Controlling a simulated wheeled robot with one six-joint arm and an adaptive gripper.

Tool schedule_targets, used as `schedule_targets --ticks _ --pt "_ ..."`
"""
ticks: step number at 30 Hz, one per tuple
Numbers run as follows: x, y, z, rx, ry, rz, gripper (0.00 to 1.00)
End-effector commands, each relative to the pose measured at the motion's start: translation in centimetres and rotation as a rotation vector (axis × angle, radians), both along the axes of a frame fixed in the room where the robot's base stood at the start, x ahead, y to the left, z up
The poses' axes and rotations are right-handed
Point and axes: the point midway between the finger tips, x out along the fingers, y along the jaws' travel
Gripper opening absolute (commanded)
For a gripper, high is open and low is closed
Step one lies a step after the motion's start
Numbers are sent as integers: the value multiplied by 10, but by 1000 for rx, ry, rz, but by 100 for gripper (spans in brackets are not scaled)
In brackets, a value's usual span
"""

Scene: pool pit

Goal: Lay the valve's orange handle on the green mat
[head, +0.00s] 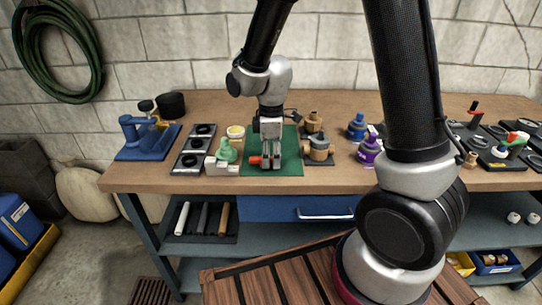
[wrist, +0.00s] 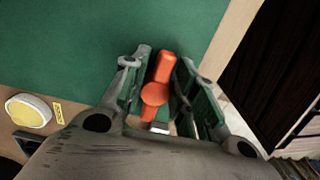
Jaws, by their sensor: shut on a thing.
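The valve's orange handle (wrist: 156,92) is between my gripper's fingers (wrist: 160,88) in the wrist view, with green mat surface behind it. In the head view the orange handle (head: 254,160) sticks out to the left of my gripper (head: 271,162). My gripper is shut on the handle and points down over the green mat (head: 290,160). The mat (wrist: 70,40) also fills much of the wrist view. I cannot tell whether the handle touches the mat.
A pale green object (head: 227,151) and a yellow-topped jar (head: 236,133) stand just left of the mat. A tan valve (head: 318,148) stands at its right. A black tray with rings (head: 192,150) lies farther left. The bench's front edge (head: 220,187) is close to the mat.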

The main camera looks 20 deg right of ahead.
Motion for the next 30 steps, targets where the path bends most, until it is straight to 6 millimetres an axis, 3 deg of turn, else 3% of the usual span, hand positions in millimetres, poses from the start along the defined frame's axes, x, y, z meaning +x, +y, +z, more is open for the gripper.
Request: schedule_targets --ticks 9,10,13,14,24,30 --pt "0 0 -2 0 0 0 12" --pt "0 0 -3 0 0 0 30" --pt "0 0 -2 0 0 0 48" --pt "0 0 -2 0 0 0 50" --pt "1 0 1 0 -2 0 50" --pt "1 0 33 2 -6 0 50"
